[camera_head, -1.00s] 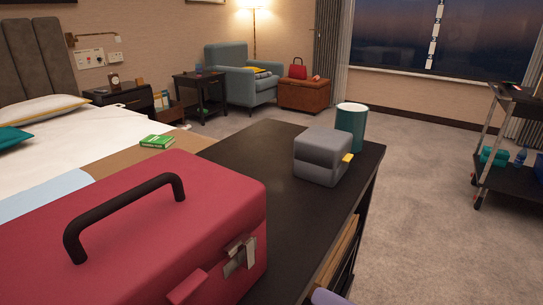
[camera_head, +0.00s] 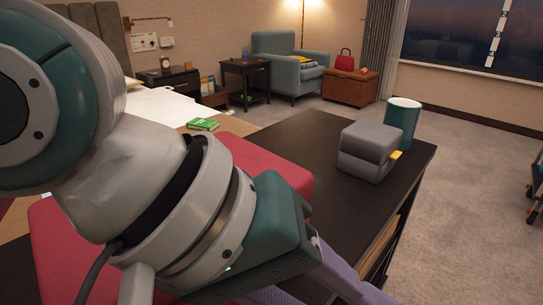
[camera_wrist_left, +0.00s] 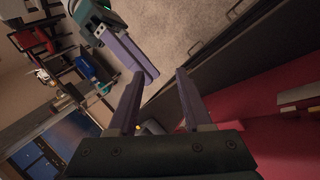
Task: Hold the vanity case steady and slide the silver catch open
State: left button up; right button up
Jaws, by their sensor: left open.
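The red vanity case (camera_head: 285,165) sits on the dark cabinet. My left arm covers most of it in the head view, including its handle and front. My left gripper (camera_head: 325,295) points down to the lower right, past the case's front corner. In the left wrist view, its two purple fingers (camera_wrist_left: 158,100) are apart with nothing held. The case's red side (camera_wrist_left: 265,105) lies right of them, with the silver catch (camera_wrist_left: 300,94) near the right edge, apart from the fingers. My right gripper (camera_wrist_left: 148,76) shows at upper left, its purple fingers close together; any gap is unclear.
On the dark cabinet top (camera_head: 300,130) stand a grey box (camera_head: 368,150) and a teal cup (camera_head: 402,125), beyond the case. A green book (camera_head: 203,125) lies behind the case.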

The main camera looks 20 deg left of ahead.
pick_arm(q)
jog(key=w+a+r+m+g+y, duration=0.1)
jog(key=w+a+r+m+y, duration=0.1)
jog(key=a+r, duration=0.3)
jog(key=w+a+r+m+g+y, duration=0.1)
jog(key=w+a+r+m+y, duration=0.1)
jog(key=a+r+m, duration=0.2)
jog(key=w+a+r+m+g+y, duration=0.1)
jog(key=w+a+r+m+y, duration=0.1)
jog(key=a+r, duration=0.3)
jog(key=shift+w+a+r+m+y, duration=0.1)
jog(key=shift+a+r+m+y, duration=0.25)
jog(key=shift+m, duration=0.15)
notch_tip(320, 180, down, 10)
jog(key=shift+r, duration=0.1)
grip_shut()
dwell(0.7)
